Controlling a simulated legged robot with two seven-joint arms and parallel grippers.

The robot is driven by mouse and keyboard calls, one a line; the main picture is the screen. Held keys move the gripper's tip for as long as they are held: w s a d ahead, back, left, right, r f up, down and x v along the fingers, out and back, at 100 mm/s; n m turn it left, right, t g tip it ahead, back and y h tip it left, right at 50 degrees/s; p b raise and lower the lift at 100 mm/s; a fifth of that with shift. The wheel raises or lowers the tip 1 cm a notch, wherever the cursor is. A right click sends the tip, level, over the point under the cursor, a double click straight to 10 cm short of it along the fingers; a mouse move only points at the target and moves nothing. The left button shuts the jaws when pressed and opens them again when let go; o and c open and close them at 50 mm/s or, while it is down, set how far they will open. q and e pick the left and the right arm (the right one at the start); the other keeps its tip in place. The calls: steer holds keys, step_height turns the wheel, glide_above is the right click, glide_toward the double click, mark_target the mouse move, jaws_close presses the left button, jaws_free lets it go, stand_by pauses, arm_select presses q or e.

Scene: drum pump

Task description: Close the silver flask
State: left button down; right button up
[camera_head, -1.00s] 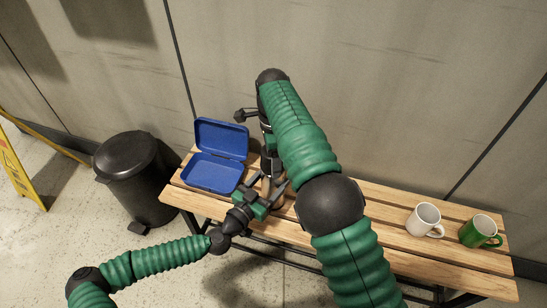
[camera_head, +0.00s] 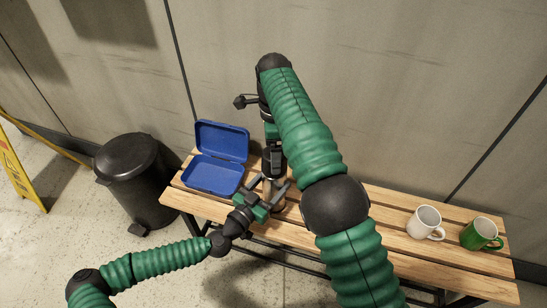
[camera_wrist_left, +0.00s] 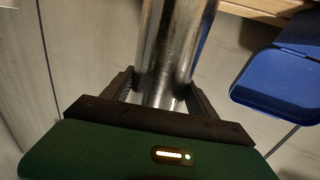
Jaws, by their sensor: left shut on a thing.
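The silver flask (camera_wrist_left: 172,50) runs upright between the fingers of my left gripper (camera_wrist_left: 160,92) in the left wrist view. In the head view my left gripper (camera_head: 266,195) is shut on the flask (camera_head: 268,186) above the bench, near its front edge. The flask is largely hidden there by the gripper. My right gripper (camera_head: 273,163) points down just above the flask. Its fingers are too small and dark to show whether they are open or hold a cap. I cannot tell whether the flask's mouth is covered.
An open blue lunch box (camera_head: 215,174) stands on the slatted wooden bench (camera_head: 375,222), left of the flask. A white mug (camera_head: 424,221) and a green mug (camera_head: 480,233) stand at the right end. A black bin (camera_head: 135,178) is left of the bench. The wall is close behind.

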steer(key=shift+r, duration=0.25)
steer(key=shift+c, duration=0.6)
